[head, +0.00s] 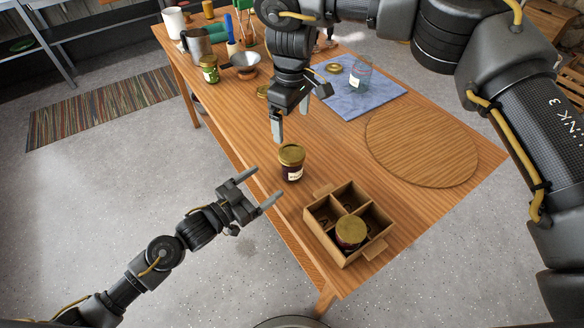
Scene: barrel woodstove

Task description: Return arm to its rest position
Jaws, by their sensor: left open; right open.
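My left gripper (259,190) is the lower one, open and empty, off the table's left edge and pointing at the table. My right gripper (290,122) is open and points down over the table. It is just above and behind a jar (291,165) with a gold lid, which stands upright on the wooden table. No contact between gripper and jar is clear to see. Another gold-lidded jar (351,231) stands in a compartment of the wooden divided crate (318,236) at the near end of the table. The crate's other visible compartments look empty.
A round wooden board (421,145) lies on the table (462,191). A blue mat (376,95) holds an open glass jar (359,75) and a lid (333,68). A green jar (209,70), a funnel (245,63) and a metal pitcher (198,46) stand at the far left.

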